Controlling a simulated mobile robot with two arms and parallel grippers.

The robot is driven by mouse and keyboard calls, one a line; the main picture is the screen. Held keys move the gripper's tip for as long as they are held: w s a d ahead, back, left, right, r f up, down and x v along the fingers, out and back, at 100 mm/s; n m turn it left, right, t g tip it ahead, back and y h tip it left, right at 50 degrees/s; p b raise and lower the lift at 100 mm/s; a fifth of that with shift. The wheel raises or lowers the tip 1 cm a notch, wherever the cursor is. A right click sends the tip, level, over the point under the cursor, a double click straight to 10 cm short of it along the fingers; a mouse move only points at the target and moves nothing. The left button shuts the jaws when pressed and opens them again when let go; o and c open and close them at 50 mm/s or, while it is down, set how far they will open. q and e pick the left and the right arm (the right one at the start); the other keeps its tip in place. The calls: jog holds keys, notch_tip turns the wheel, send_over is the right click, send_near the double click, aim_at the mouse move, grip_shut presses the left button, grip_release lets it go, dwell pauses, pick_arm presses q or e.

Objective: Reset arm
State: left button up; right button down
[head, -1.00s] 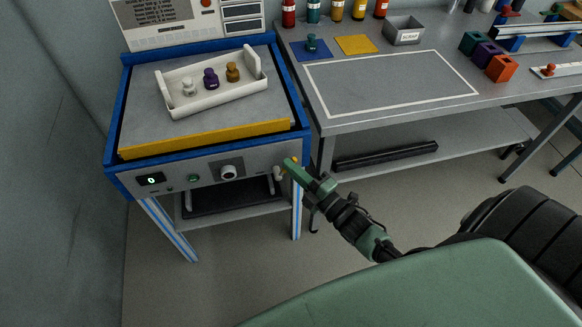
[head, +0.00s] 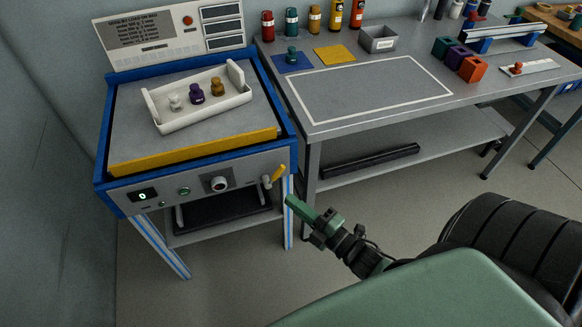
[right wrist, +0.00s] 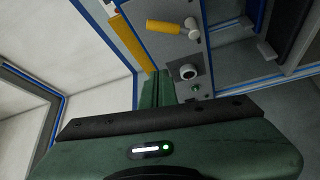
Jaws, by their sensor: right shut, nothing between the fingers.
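The test machine (head: 200,190) with a blue frame stands at the left in the head view. A small lever with a yellow handle (head: 278,173) sits at the right end of its front panel, and it also shows in the right wrist view (right wrist: 165,27). The handle is tilted up to the right in the head view. My right gripper (head: 289,200) is shut and empty, just below and right of the lever, apart from it. It also shows in the right wrist view (right wrist: 156,75). My left gripper is not in view.
A white tray (head: 200,118) with several small knobbed weights rests on the machine top. The panel has a lit display (head: 142,195), a green button (head: 184,191) and a round knob (head: 218,184). A grey workbench (head: 400,90) stands to the right. Floor in front is clear.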

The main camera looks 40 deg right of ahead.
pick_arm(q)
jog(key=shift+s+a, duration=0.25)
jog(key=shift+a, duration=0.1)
pick_arm(e)
jog(key=s+f+m+g+h+p, duration=0.1)
jog(key=s+f+m+g, duration=0.25)
jog(key=f, duration=0.55)
jog(key=s+f+m+g+h, duration=0.2)
jog(key=s+f+m+g, duration=0.15)
jog(key=f, duration=0.65)
jog(key=s+f+m+g+h+p, duration=0.1)
jog(key=s+f+m+g, duration=0.15)
jog(key=s+f, duration=0.45)
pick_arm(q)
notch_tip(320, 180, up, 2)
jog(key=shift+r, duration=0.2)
pick_arm(e)
jog(key=s+a+f+m+g, duration=0.2)
jog(key=s+f+m+g, duration=0.1)
jog(key=s+f, duration=0.4)
jog(key=s+a+f+m+g, duration=0.2)
jog(key=s+f+g, duration=0.3)
jog(key=s, duration=0.8)
notch_tip(320, 180, down, 2)
jog(key=shift+s+f+m+h, duration=0.2)
jog(key=shift+m+h, duration=0.1)
jog(key=shift+m, duration=0.55)
